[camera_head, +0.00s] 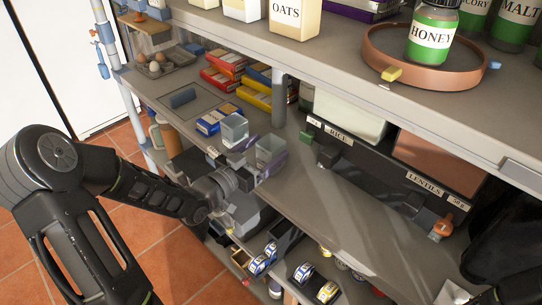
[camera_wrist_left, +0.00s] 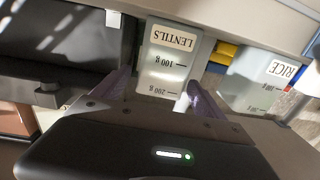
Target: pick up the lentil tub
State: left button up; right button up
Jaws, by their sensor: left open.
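The lentil tub (camera_wrist_left: 172,62) is a small clear tub with a LENTILS label and gram marks, upside down in the left wrist view. In the head view it appears to be the nearer clear tub (camera_head: 270,150) on the grey shelf. My left gripper (camera_head: 246,163) is open, with its purple fingers on either side of the tub's near part in the left wrist view (camera_wrist_left: 163,95). I cannot tell whether they touch it. My right gripper is out of view.
A similar tub labelled RICE (camera_wrist_left: 262,82) stands close beside it; it also shows in the head view (camera_head: 235,129). A grey post (camera_head: 279,98) rises behind. A dark bin with RICE and LENTILS labels (camera_head: 380,165) is to the right. An upper shelf (camera_head: 240,40) overhangs.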

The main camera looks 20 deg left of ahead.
aim_at(278, 140)
pick_arm(q)
jog(key=shift+w+d+r, duration=0.15)
jog(key=shift+w+d, duration=0.05)
jog(key=shift+w, duration=0.35)
jog(key=p+x, duration=0.1)
jog(key=x, duration=0.3)
jog(key=shift+w, duration=0.1)
jog(key=shift+c, duration=0.5)
jog(key=c, duration=1.4)
